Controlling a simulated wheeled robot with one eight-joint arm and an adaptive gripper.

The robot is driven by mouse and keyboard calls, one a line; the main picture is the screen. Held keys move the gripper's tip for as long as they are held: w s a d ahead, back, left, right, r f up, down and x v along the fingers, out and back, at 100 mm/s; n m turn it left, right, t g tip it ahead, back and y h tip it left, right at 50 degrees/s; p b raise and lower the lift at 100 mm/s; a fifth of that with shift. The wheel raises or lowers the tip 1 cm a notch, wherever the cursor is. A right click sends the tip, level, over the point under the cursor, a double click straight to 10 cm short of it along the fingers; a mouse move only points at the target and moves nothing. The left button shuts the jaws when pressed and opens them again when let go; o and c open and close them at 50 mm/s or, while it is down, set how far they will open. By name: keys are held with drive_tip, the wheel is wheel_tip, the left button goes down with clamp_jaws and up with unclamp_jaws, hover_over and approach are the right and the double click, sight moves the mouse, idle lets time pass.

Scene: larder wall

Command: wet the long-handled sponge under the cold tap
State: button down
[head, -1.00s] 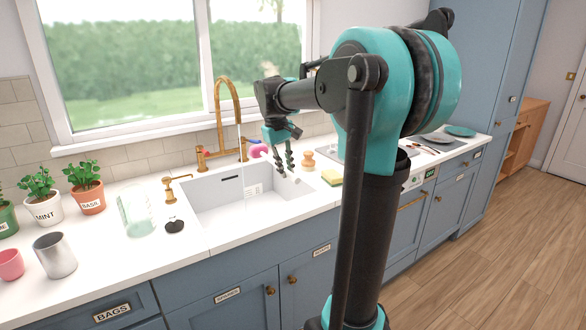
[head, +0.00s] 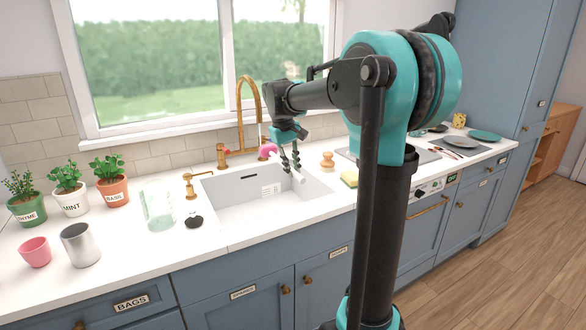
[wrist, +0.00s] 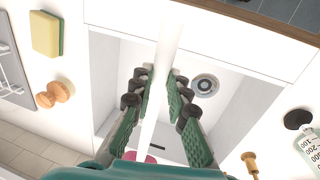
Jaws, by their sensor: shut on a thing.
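My gripper (head: 293,166) is shut on the white handle of the long-handled sponge (head: 267,149) over the sink (head: 232,208). The handle slants, with the pink head up and left, close below the brass tap's (head: 240,100) spout. A thin pale line, seemingly water, hangs from the spout; I cannot tell whether it touches the head. In the wrist view the white handle (wrist: 165,40) runs between the dark fingers (wrist: 160,88), and only a bit of pink shows at the bottom edge. The cold control is not clearly visible.
A yellow-green sponge (head: 350,178) and a wooden-knobbed brush (head: 327,160) stand right of the sink. A glass jar (head: 158,208), a black stopper (head: 194,220) and a brass dispenser (head: 190,185) stand left. Potted herbs (head: 112,190) are farther left.

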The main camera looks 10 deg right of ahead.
drive_tip(key=s+d, duration=0.5)
drive_tip(key=d, duration=0.1)
drive_tip(key=shift+d, duration=0.15)
idle(0.8)
idle(1.1)
drive_tip(key=s+d+r, duration=0.3)
drive_tip(key=d+r, duration=0.1)
idle(0.6)
drive_tip(key=shift+s, duration=0.1)
idle(0.3)
